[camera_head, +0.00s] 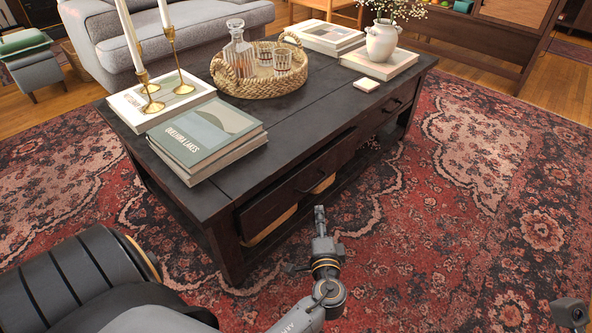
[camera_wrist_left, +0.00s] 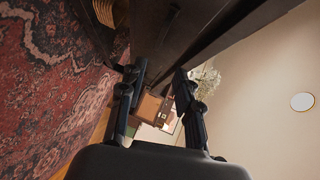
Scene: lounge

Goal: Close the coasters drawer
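The dark wooden coffee table (camera_head: 290,120) has two drawers in its long front side. The left drawer (camera_head: 295,187) stands slightly out, with a dark gap above its front. The right drawer (camera_head: 388,113) looks flush. I cannot read which one holds coasters. My left gripper (camera_head: 320,211) is in front of the left drawer, apart from it and empty. In the left wrist view its two fingers (camera_wrist_left: 156,74) are spread, with the dark drawer front (camera_wrist_left: 150,28) beyond them. At the lower right edge only a small part of my right arm shows; its fingers are out of frame.
Baskets (camera_head: 270,226) sit below the drawers. The rug (camera_head: 450,220) in front is clear.

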